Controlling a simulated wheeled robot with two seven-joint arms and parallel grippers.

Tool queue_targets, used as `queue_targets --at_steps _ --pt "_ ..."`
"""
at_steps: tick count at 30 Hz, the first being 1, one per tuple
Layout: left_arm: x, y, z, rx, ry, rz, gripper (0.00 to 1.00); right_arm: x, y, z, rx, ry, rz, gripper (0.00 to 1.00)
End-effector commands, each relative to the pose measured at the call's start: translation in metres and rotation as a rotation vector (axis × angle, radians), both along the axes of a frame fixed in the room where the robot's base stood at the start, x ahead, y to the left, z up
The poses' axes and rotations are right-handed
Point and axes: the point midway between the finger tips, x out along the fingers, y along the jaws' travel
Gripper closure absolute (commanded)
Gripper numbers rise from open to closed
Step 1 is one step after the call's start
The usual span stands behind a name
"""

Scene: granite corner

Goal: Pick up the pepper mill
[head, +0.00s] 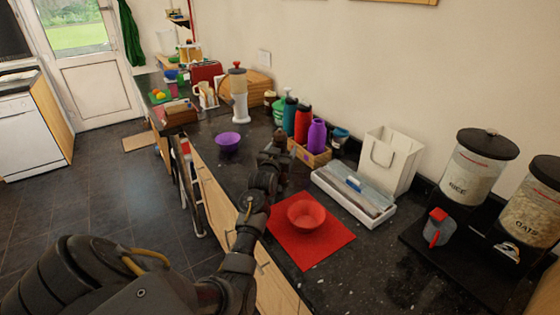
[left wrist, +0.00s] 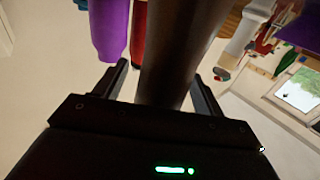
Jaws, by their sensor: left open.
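The pepper mill, a dark brown cylinder (left wrist: 178,50), fills the middle of the left wrist view. It stands between the two fingers of my left gripper (left wrist: 160,90), which is open around it. A gap shows at the left finger; contact at the right finger is hard to tell. In the head view my left gripper (head: 272,160) reaches over the counter, and a dark knob of the pepper mill (head: 280,136) shows just beyond it. The gripper and arm hide most of the mill there. My right gripper is not in view.
A wooden crate with a purple bottle (head: 317,136) and red bottle (head: 302,122) stands close right of the mill. A red bowl (head: 306,214) sits on a red mat (head: 322,248) nearer me. A purple bowl (head: 228,142) is to the left. A white dispenser box (head: 352,194) lies right.

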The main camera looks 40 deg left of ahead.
Motion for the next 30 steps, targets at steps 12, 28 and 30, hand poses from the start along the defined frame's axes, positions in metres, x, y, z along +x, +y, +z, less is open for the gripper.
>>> queue_targets --at_steps 12,28,30 --pt "0.0001 -0.0001 -0.0002 0.0 0.0 0.0 0.59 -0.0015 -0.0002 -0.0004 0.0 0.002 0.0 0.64" --pt "0.0002 0.0 0.004 0.002 -0.005 0.0 0.85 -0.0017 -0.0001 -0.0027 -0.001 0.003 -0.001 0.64" --pt "0.0004 0.0002 0.0081 0.003 -0.004 0.0 0.85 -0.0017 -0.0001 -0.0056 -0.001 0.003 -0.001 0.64"
